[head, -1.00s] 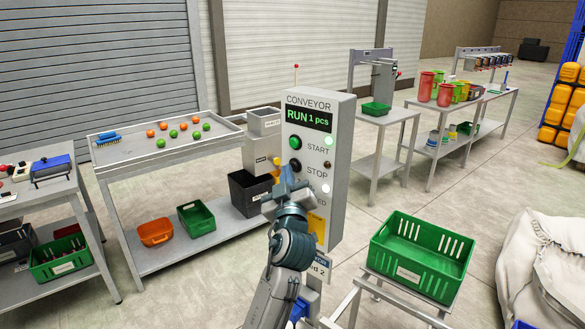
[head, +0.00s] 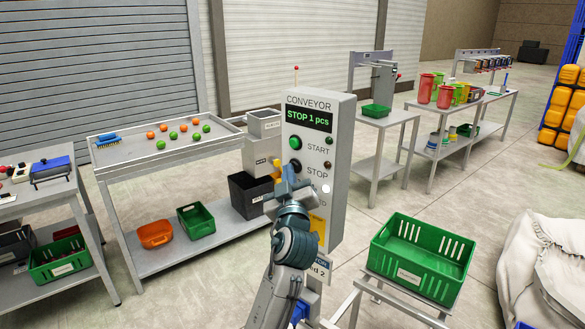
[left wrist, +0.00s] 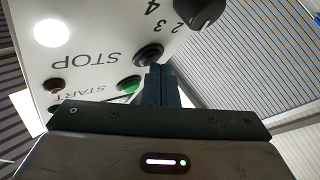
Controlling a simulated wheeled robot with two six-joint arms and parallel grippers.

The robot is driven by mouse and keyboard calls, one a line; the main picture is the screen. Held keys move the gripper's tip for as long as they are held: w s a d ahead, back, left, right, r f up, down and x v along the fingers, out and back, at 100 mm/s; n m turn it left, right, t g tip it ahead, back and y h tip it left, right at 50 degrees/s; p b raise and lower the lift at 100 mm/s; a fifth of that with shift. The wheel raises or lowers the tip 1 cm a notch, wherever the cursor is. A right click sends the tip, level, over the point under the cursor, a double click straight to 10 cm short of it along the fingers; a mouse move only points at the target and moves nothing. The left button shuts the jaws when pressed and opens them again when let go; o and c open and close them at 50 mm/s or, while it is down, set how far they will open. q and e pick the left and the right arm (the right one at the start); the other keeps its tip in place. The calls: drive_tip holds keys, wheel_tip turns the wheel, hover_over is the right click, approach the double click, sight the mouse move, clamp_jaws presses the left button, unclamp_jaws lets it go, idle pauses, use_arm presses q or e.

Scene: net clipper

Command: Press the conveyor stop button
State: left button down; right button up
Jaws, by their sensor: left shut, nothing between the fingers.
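The conveyor control box (head: 340,130) stands upright in the middle of the head view. Its display (head: 308,119) reads "STOP 1 pcs". The black stop button (head: 295,166) is below the green start button (head: 295,143); both also show in the left wrist view, the stop button (left wrist: 149,53) and the start button (left wrist: 129,85). My left gripper (head: 286,174) is shut and empty, its fingertips just below the stop button in the head view. In the left wrist view its fingers (left wrist: 160,84) reach up beside the button; I cannot tell whether they touch it. My right gripper is not in view.
A dark knob (left wrist: 200,12) sits near the fingers in the left wrist view. A green crate (head: 420,258) stands on a frame to the right of the box. A table (head: 165,148) with orange and green balls is to the left.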

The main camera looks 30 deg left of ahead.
use_arm(q)
drive_tip(key=shift+s+a, duration=0.1)
drive_tip(key=shift+s, duration=0.65)
drive_tip(key=s, duration=0.5)
drive_tip(key=shift+a, duration=0.4)
drive_tip(key=shift+f, duration=0.1)
idle(0.3)
